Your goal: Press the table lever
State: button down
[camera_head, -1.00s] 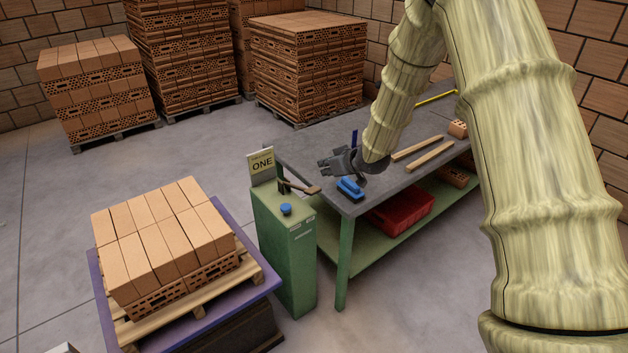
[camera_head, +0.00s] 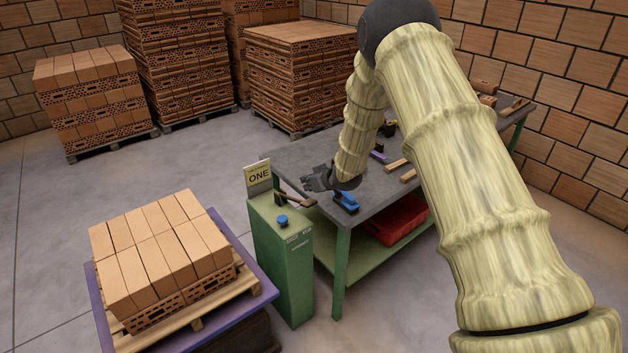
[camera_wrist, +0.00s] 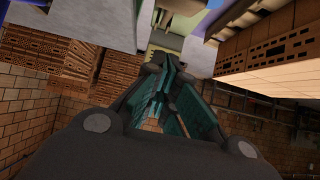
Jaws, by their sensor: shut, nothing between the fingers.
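The table lever (camera_head: 299,200), a dark arm with a pale brown handle, sticks out to the right from the top of a green cabinet (camera_head: 283,265). A round blue button (camera_head: 282,221) sits in front of it, and a sign reading ONE (camera_head: 258,175) stands behind it. My gripper (camera_head: 309,182) is shut and empty. In the head view it appears just above and behind the lever handle, close to it; I cannot tell whether they touch. In the wrist view my gripper's fingers (camera_wrist: 166,92) show, but I cannot make out the lever.
A grey workbench (camera_head: 376,205) adjoins the cabinet, with a blue brush-like tool (camera_head: 346,201) on it and a red bin (camera_head: 395,222) below. A purple platform (camera_head: 262,288) holding a pallet of bricks (camera_head: 165,255) stands at left. Open floor lies behind.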

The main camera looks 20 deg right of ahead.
aim_at(309, 202)
notch_tip(309, 202, down, 2)
jog(key=shift+f+p, duration=0.25)
jog(key=shift+p, duration=0.35)
jog(key=shift+s+d+f+p, duration=0.1)
jog(key=shift+s+f+p, duration=0.05)
jog(key=shift+f, duration=0.35)
jog(key=shift+s+f+p, duration=0.15)
jog(key=shift+f, duration=0.3)
jog(key=shift+f, duration=0.1)
